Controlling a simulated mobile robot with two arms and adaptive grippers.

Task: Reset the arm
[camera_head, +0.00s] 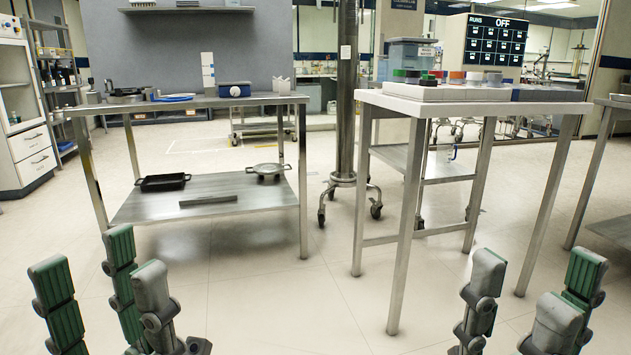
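My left gripper (102,268) is at the lower left of the head view. Its green and grey fingers point up, spread apart, with nothing between them. My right gripper (538,275) is at the lower right in a similar pose, its fingers also apart and empty. Both are in front of the tables and appear to touch nothing. The palms and most of both arms are cut off by the lower edge of the picture.
A steel table (228,102) with a lower shelf stands at the left, bearing a blue box (233,90) and pans. A taller white-topped table (470,106) stands at the right with several small items. A metal column (346,130) stands between them. The floor (290,310) between my grippers is clear.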

